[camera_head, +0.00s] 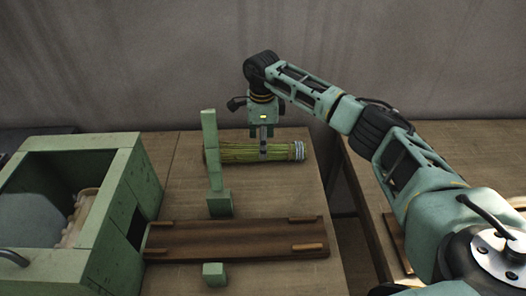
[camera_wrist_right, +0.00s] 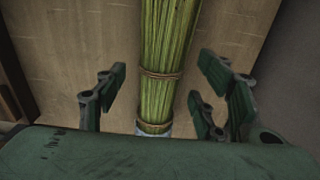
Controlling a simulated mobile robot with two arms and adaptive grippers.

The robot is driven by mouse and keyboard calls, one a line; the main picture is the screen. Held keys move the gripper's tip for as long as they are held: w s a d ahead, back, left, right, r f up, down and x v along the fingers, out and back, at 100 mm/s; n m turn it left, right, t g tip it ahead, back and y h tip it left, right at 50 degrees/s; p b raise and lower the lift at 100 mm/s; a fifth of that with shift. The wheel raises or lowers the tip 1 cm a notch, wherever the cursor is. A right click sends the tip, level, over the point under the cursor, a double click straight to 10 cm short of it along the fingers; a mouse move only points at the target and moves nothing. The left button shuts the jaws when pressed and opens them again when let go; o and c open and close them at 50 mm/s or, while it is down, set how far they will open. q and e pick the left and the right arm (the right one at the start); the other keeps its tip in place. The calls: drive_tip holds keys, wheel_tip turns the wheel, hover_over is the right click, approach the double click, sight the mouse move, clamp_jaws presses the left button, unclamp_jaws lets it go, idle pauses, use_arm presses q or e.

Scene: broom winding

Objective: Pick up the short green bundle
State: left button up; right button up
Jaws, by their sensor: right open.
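The short green bundle (camera_head: 236,153) lies sideways on the wooden table towards the back in the head view. It is a tied bunch of green stalks with a pale band at its right end. In the right wrist view the bundle (camera_wrist_right: 163,50) runs down the middle, with brown ties around it. My right gripper (camera_head: 264,154) points down over the bundle's right part. In the right wrist view my right gripper (camera_wrist_right: 160,97) is open, its fingers on either side of the bundle with gaps, apparently not touching it. My left gripper is not in view.
A green upright post (camera_head: 211,140) stands in front of the bundle's left part. A brown wooden tray (camera_head: 235,240) lies nearer, with a small green block (camera_head: 213,274) before it. A green box-shaped machine (camera_head: 120,190) stands at left. A gap separates the right-hand table.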

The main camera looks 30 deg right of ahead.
wheel_tip(320, 180, down, 4)
drive_tip(key=shift+d+r+p, duration=0.1)
drive_tip(key=shift+p, duration=0.3)
drive_tip(key=shift+w+f, duration=0.1)
drive_tip(key=shift+f, duration=0.2)
drive_tip(key=shift+c, duration=0.3)
drive_tip(key=c, duration=1.2)
drive_tip(key=shift+r, duration=0.1)
